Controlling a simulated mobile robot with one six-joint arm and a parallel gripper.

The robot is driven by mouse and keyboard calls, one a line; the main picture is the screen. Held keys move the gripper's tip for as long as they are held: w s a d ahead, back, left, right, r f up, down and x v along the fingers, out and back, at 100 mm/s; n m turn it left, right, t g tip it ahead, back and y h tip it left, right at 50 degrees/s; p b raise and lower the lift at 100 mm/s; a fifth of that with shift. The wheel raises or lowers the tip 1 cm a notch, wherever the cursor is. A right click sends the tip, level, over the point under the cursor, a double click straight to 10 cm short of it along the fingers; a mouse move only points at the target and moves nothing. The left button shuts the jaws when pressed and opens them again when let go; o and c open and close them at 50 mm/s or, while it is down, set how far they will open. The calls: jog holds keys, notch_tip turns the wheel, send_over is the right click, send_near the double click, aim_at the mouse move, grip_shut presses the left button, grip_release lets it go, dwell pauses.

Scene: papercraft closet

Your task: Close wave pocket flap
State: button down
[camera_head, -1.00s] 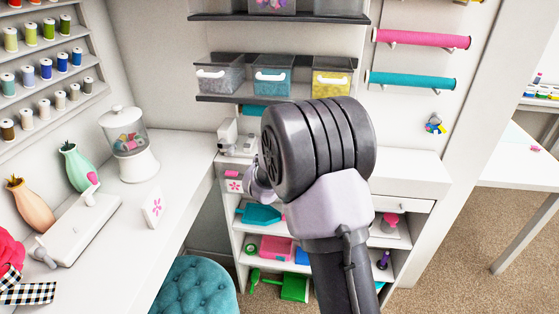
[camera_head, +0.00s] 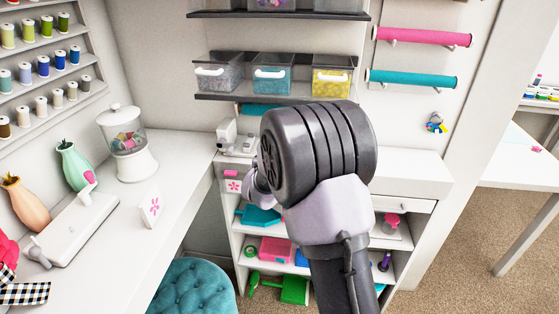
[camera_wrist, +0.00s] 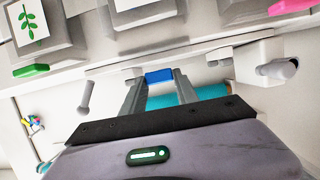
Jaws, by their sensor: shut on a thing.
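In the wrist view, my gripper (camera_wrist: 160,84) points away from the camera, its grey fingers closed on a small blue tab (camera_wrist: 159,75). The tab seems to belong to the middle pocket of a row; I cannot make out a wave picture or how far its flap stands open. A pocket with a green leaf picture (camera_wrist: 29,22) and a green tab (camera_wrist: 31,70) is to the left. A pink tab (camera_wrist: 290,6) is at the right. In the head view my arm hides the fingertips and the blue tab; a pocket with a pink flower (camera_head: 233,186) shows just left of the arm.
In the head view, the cubby unit's white top (camera_head: 405,176) lies around the arm. The desk (camera_head: 125,225) is at left, with a teal stool (camera_head: 195,290) below.

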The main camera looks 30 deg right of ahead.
jog(key=shift+s+a+f+t+h+b, duration=0.5)
jog(key=shift+t+h, duration=0.5)
jog(key=shift+t, duration=0.5)
jog(key=shift+s+a+f+t+h+b, duration=0.25)
jog(key=shift+s+f+t+h+b, duration=0.5)
jog(key=shift+t, duration=0.75)
jog(key=shift+s+a+f+t+h+b, duration=0.4)
jog(key=shift+f+t+h, duration=0.3)
jog(key=shift+t+h, duration=0.7)
jog(key=c, duration=0.9)
grip_release()
